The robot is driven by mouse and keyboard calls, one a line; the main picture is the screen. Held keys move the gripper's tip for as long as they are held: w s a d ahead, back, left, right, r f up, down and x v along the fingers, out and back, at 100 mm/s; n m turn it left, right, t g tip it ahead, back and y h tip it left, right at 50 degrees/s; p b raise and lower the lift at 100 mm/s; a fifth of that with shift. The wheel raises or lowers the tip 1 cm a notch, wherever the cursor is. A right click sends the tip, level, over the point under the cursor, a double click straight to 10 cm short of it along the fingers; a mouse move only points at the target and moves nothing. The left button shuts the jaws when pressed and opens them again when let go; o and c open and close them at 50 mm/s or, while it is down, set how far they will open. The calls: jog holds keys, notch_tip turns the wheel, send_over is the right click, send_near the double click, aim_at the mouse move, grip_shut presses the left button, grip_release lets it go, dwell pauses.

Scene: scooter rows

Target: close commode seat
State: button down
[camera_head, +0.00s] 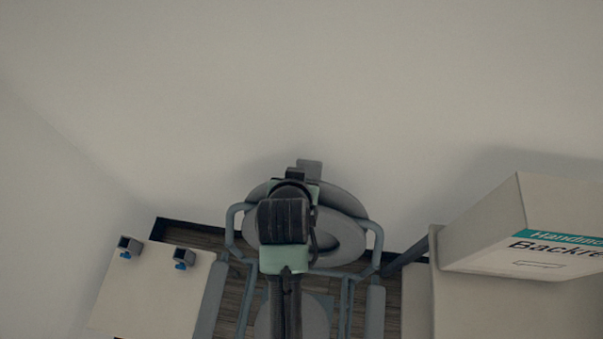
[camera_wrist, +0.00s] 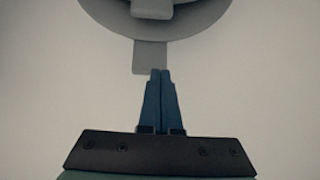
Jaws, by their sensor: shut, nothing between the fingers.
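The commode is a grey tubular frame (camera_head: 374,228) with a grey seat ring (camera_head: 352,243) and a rounded lid (camera_head: 343,197) behind it, near the wall. The lid and ring look raised, though my arm covers their left and middle. A small flat tab (camera_head: 310,168) sticks out from the lid's far edge. In the wrist view, the rounded edge (camera_wrist: 213,15) and the tab (camera_wrist: 150,57) are at the top. My gripper (camera_wrist: 160,72) is shut and empty, its fingertips close to the tab's end. I cannot tell whether they touch it. The head view hides the fingertips.
A white table (camera_head: 155,292) with two small dark and blue items (camera_head: 130,247) stands at the left. A large white box with lettering (camera_head: 490,232) sits on a pale surface (camera_head: 510,305) at the right. A bare wall (camera_head: 300,80) rises behind the commode.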

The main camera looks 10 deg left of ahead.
jog(key=s+g+p, duration=0.2)
jog(key=s+p, duration=0.2)
jog(key=x, duration=0.9)
jog(key=shift+w+d+f, duration=0.3)
jog(key=shift+f, duration=0.1)
